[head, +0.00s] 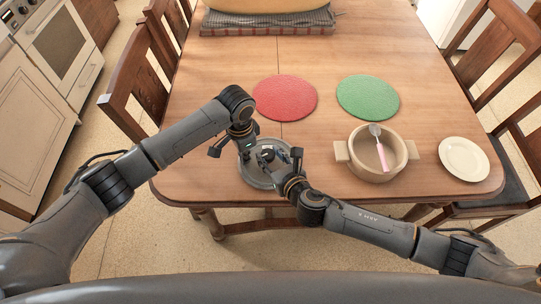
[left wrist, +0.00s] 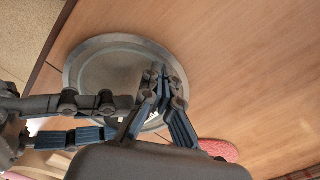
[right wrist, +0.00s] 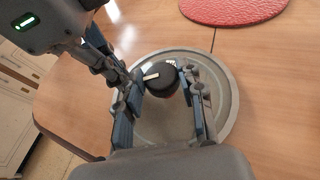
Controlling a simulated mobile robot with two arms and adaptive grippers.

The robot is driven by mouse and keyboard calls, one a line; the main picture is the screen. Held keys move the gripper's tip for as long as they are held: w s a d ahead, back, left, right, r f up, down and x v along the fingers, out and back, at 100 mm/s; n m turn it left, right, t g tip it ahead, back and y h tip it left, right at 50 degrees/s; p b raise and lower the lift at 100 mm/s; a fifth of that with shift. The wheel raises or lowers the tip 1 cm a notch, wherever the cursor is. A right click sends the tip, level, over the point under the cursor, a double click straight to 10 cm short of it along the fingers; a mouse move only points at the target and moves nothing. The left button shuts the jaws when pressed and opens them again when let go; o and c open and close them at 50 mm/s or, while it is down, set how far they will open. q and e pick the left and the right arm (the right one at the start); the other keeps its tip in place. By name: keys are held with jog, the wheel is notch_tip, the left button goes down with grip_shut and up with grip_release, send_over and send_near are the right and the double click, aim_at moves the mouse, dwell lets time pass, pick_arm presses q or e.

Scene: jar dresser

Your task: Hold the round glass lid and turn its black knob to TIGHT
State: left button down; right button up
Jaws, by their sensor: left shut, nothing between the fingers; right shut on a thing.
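The round glass lid (head: 257,182) with a grey rim lies at the near edge of the table. It also shows in the left wrist view (left wrist: 95,58) and the right wrist view (right wrist: 228,103). Its black knob (right wrist: 163,82) stands at the middle, with a pale pointer mark toward the left of the right wrist view. My right gripper (right wrist: 160,92) is shut on the knob, a finger at each side. My left gripper (left wrist: 161,72) is shut and empty over the lid, close beside the right gripper. Whether it touches the lid is unclear. No TIGHT marking is readable.
A red round mat (head: 285,97) and a green round mat (head: 368,97) lie beyond the lid. A beige pot (head: 362,172) with a pink-handled spoon (head: 381,155) and a cream plate (head: 464,158) stand at right. Chairs flank the table.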

jog(key=shift+s+a+f+m+h, duration=0.15)
jog(key=shift+a+m+h, duration=0.1)
jog(key=shift+m+h, duration=0.05)
jog(key=m+h, duration=0.2)
jog(key=m+t+h, duration=0.1)
jog(key=h, duration=0.1)
jog(key=shift+s+a+m, duration=0.1)
jog(key=shift+a+m, duration=0.2)
jog(key=m+h, duration=0.2)
jog(key=h, duration=0.1)
jog(key=m+h, duration=0.2)
jog(key=shift+a+m+g+h, duration=0.2)
jog(key=shift+m+g+h, duration=0.1)
jog(key=shift+m+h, duration=0.1)
jog(key=o, duration=1.2)
jog(key=shift+v, duration=3.95)
